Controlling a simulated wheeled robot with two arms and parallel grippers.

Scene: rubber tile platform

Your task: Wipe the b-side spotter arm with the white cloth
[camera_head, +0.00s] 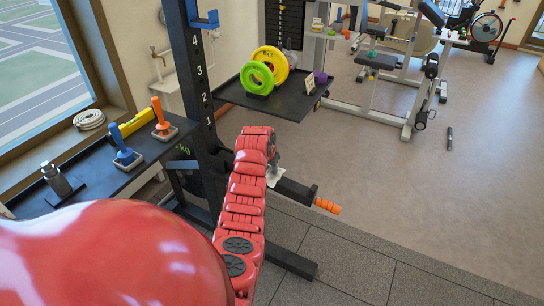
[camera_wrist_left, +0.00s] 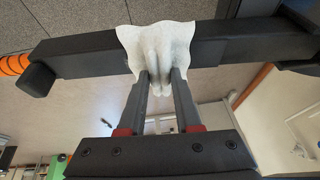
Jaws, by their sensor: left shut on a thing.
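The spotter arm (camera_head: 296,190) is a dark bar that juts from near the numbered rack upright and ends in an orange grip. It also crosses the top of the left wrist view (camera_wrist_left: 85,55). No b-side mark is readable on it. The white cloth (camera_wrist_left: 160,38) is draped against the bar, with its lower folds pinched between the fingers of my left gripper (camera_wrist_left: 162,82). In the head view a bit of the cloth (camera_head: 273,178) shows at the bar beside my red arm, which hides the bar's inner end. My right gripper is not in view.
The numbered rack upright (camera_head: 196,90) stands just left of my arm. A black tray (camera_head: 285,103) with green and yellow plates lies beyond. A dark shelf (camera_head: 100,175) with a blue-handled and an orange-handled tool is at left. Open floor (camera_head: 380,190) lies to the right.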

